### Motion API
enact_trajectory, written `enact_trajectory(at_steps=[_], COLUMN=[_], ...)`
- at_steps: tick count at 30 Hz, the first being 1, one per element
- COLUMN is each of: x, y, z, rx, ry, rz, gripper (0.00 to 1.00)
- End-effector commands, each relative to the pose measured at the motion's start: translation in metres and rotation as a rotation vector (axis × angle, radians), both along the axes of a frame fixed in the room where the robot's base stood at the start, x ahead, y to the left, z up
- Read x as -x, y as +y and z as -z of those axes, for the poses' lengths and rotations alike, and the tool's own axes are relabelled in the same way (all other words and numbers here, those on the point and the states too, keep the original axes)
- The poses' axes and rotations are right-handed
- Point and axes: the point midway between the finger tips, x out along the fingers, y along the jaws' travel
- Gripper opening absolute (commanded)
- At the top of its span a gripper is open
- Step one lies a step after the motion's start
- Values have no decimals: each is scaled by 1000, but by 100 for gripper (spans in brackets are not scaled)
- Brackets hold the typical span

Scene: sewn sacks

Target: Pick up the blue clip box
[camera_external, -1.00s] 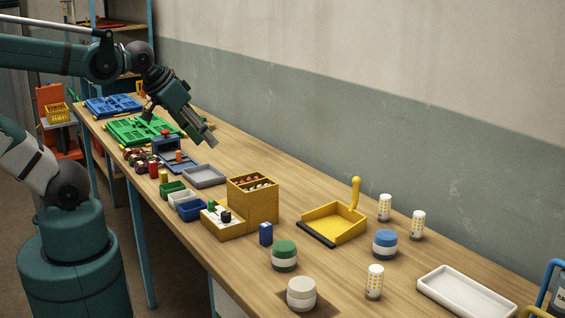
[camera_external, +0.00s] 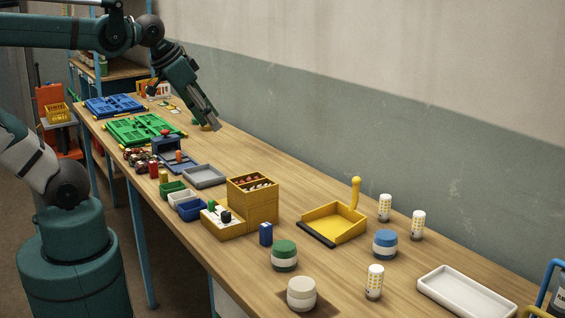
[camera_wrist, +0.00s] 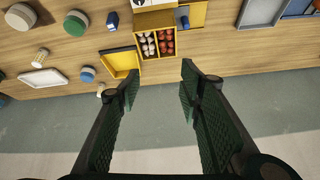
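A small upright blue box (camera_external: 265,233) stands on the table in front of the yellow organizer. In the wrist view it shows near the top edge, left of centre (camera_wrist: 112,20). A low open blue bin (camera_external: 190,209) sits beside the organizer; no label shows which of the two is the clip box. My gripper (camera_external: 212,125) is above the table's far part, behind and well apart from both. In the wrist view its two fingers (camera_wrist: 159,88) are spread with nothing between them.
The yellow organizer (camera_external: 255,208) stands beside the blue box, with a yellow dustpan (camera_external: 336,223) to its right. A green-lidded jar (camera_external: 284,255) is close in front. Several jars, cylinders and a white tray (camera_external: 466,293) lie further right.

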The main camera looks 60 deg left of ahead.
Motion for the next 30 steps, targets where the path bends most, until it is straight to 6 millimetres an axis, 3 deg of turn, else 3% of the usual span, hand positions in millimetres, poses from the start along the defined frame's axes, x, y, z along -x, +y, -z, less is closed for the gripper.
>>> enact_trajectory(at_steps=[30], x=[-64], y=[-100], z=[-5], rx=[-301], ry=[339], rz=[867], gripper=[37])
